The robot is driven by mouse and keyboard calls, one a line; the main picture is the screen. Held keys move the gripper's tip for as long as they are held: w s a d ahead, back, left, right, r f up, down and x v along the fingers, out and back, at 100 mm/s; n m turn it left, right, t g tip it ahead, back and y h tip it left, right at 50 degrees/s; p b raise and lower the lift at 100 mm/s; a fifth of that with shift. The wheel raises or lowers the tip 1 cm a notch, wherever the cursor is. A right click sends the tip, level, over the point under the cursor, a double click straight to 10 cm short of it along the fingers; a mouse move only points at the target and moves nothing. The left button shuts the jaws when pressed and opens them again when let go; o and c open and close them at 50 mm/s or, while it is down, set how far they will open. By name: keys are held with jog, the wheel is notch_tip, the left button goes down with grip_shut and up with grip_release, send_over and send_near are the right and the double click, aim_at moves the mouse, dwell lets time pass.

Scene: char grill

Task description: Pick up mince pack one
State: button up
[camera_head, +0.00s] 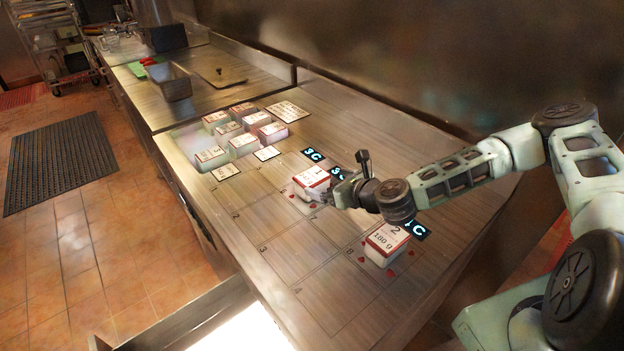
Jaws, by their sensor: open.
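Mince pack one (311,178) is a small white block with a red-edged label marked "1". It sits on the steel counter in a marked grid, with small red marks around its base. My gripper (340,186) is open and right beside the pack's right side, low over the counter. I cannot tell whether the fingers touch or straddle the pack. Part of the pack's right side is hidden by the gripper.
A second pack (388,243), marked "2" and "160 g", sits nearer on the right. Several packs (243,144) stand in a group at the back left. Glowing "3C" displays (313,155) lie behind pack one. A steel wall (400,90) bounds the counter's far side. The front left grid (290,255) is clear.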

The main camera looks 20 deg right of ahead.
aim_at(315, 178)
jog(key=x, duration=0.2)
jog(key=shift+w+a+f, duration=0.1)
jog(key=shift+w, duration=0.15)
jog(key=p+x, duration=0.3)
jog(key=x, duration=0.1)
jog(key=shift+w+a, duration=0.15)
jog(key=shift+a, duration=0.15)
jog(key=shift+w+a+f, duration=0.1)
jog(key=shift+w+f, duration=0.15)
jog(key=shift+w, duration=0.05)
jog(key=c, duration=1.1)
